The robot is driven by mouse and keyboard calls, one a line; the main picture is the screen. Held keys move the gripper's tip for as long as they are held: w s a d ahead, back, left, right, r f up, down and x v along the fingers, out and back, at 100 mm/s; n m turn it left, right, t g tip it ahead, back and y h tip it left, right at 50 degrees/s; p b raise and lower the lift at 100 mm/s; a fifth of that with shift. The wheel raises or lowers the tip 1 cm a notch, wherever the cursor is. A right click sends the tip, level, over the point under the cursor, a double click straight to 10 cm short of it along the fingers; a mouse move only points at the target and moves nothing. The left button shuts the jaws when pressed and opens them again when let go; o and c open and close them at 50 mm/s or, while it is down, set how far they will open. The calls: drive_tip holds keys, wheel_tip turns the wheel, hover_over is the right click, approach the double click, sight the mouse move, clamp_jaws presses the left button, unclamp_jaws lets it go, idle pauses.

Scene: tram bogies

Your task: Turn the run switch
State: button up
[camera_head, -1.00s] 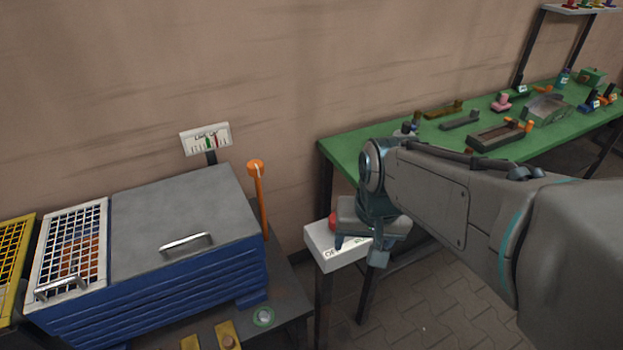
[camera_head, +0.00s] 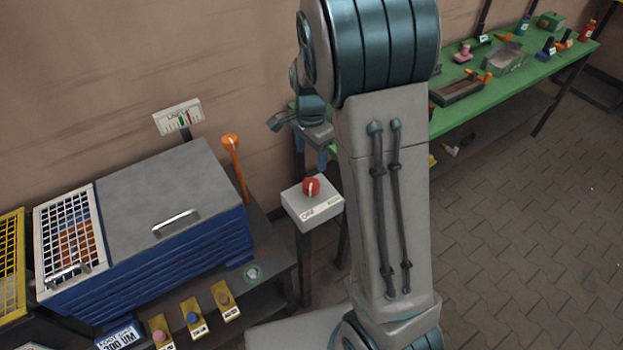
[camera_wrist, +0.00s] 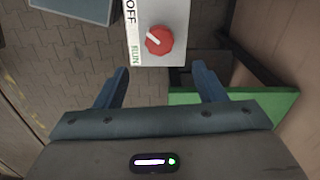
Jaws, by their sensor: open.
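The run switch is a red round knob (camera_head: 311,187) with a pale pointer line, on top of a grey box (camera_head: 322,207) on a post. In the wrist view the knob (camera_wrist: 159,39) sits above and between my fingertips, and the box face reads OFF and RUN. The pointer line slants toward the upper left there, between the two labels or nearer one; I cannot tell which. My gripper (camera_wrist: 161,82) is open and empty, with its two blue fingers apart and not touching the knob. In the head view my arm largely hides the gripper, behind and above the switch box.
A blue machine with a grey lid (camera_head: 170,190) and an orange lever (camera_head: 236,165) stands left of the switch. The green bench (camera_head: 470,115) with several parts lies behind and right. Several small yellow-based buttons (camera_head: 194,318) are at front left. Paved floor at right is clear.

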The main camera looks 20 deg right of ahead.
sight(311, 183)
wheel_tip(311, 183, down, 12)
drive_tip(key=shift+r+p, duration=0.25)
drive_tip(key=shift+p, duration=0.4)
drive_tip(key=c, duration=1)
